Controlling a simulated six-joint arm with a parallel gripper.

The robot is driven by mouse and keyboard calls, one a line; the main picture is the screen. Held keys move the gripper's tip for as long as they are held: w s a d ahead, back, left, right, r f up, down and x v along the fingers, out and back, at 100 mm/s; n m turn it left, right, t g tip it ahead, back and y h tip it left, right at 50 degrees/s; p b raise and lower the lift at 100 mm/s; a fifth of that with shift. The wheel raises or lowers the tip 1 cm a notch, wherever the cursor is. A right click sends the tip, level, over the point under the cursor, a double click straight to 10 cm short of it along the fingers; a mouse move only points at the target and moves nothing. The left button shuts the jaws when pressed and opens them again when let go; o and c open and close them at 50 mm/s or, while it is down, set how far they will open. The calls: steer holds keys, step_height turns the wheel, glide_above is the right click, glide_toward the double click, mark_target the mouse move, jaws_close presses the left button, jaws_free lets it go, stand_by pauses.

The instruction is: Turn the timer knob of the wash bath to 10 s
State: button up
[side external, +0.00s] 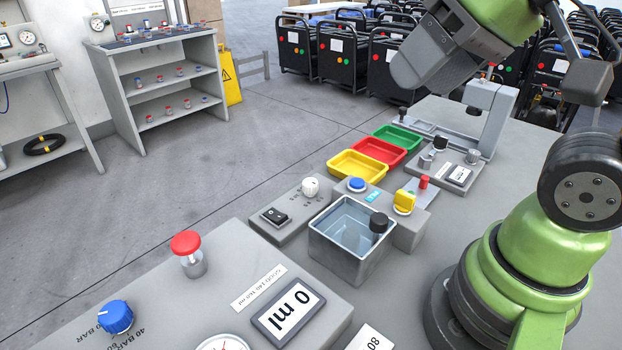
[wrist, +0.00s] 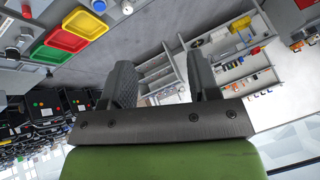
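The wash bath (side external: 338,256) is an open grey metal tank holding clear liquid, in the middle of the side external view. A small white knob (side external: 310,187) sits on the grey panel behind and left of it; printed marks beside it are too small to read, and its setting cannot be told. It also shows at the top of the wrist view (wrist: 127,8). A black rocker switch (side external: 275,215) is on the same panel. My gripper (side external: 418,65) is raised well above the bench at the upper right, away from the knob. In the wrist view its two fingers (wrist: 162,72) are apart and empty.
A blue button (side external: 357,184) and a yellow knob (side external: 404,201) are close to the bath; a black knob (side external: 379,223) is at its rim. Yellow (side external: 342,173), red and green trays lie behind. A red mushroom button (side external: 186,243) stands on the front panel.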

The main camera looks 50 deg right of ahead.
steer(key=w+n, duration=0.1)
steer(key=w, duration=0.1)
steer(key=w+d+n+g, duration=0.1)
steer(key=w+n, duration=0.1)
steer(key=w, duration=0.1)
steer(key=w+f+n+g, duration=0.1)
steer(key=w, duration=0.2)
steer(key=shift+w+d+h, duration=0.2)
steer(key=shift+d+h, duration=0.15)
steer(key=shift+h, duration=0.05)
steer(key=n+g+h, duration=0.1)
steer(key=n+g, duration=0.4)
steer(key=n, duration=0.5)
glide_above(311, 181)
step_height(311, 181, down, 17)
step_height(311, 181, down, 10)
steer(key=shift+f, duration=0.1)
steer(key=c, duration=0.9)
